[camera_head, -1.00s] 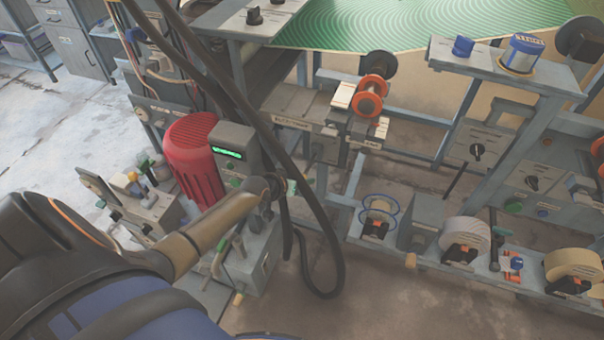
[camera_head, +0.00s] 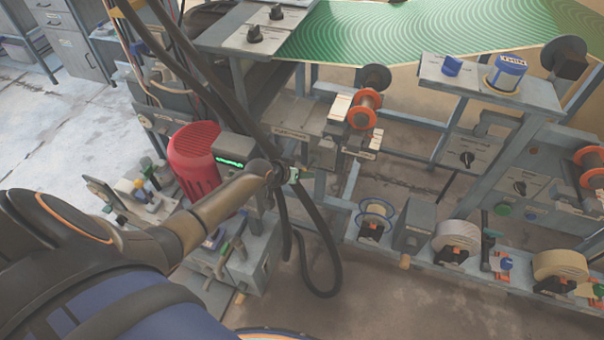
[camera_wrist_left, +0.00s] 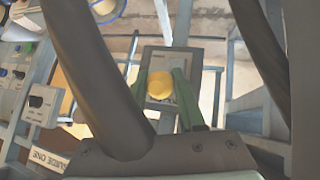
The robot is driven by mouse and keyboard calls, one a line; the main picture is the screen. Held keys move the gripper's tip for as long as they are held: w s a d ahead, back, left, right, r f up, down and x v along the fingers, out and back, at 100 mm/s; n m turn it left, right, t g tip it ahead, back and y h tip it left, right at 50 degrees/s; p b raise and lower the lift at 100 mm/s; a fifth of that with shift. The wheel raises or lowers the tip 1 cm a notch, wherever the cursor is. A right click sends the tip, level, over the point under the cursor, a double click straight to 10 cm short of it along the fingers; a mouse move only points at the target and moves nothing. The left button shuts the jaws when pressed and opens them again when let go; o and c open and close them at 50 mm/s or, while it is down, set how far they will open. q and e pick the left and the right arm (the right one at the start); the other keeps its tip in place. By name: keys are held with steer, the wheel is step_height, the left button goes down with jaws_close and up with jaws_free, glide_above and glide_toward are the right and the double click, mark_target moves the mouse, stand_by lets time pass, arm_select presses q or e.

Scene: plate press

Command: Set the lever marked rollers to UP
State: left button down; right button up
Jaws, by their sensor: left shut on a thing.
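My left gripper (camera_head: 294,174) is at the end of the arm coming in from the left, beside hanging black hoses, in front of the press frame. In the left wrist view its green fingers (camera_wrist_left: 162,84) are shut on a yellow lever knob (camera_wrist_left: 160,87). The knob stands out in front of a grey lever plate (camera_wrist_left: 168,58) with a label too small to read. I cannot tell the lever's position from this angle. In the head view the knob is hidden by the gripper. My right gripper is not in view.
Thick black hoses (camera_head: 322,262) hang right around the gripper, and one crosses the left wrist view (camera_wrist_left: 95,75). A red motor (camera_head: 194,160) stands to the left. Orange-ended rollers (camera_head: 364,108) and a lower rail with reels (camera_head: 455,238) are to the right.

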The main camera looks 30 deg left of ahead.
arm_select(q)
steer(key=shift+w+a+r, duration=0.1)
steer(key=shift+w+r, duration=0.2)
steer(key=shift+r, duration=0.05)
steer(key=c, duration=0.9)
jaws_free()
steer(key=o, duration=0.4)
steer(key=shift+s+f, duration=0.15)
steer(key=shift+f, duration=0.1)
steer(key=shift+s+r+p, duration=0.3)
steer(key=shift+s+r, duration=0.15)
steer(key=p+v, duration=0.2)
steer(key=v, duration=0.9)
steer(key=shift+s+r, duration=0.1)
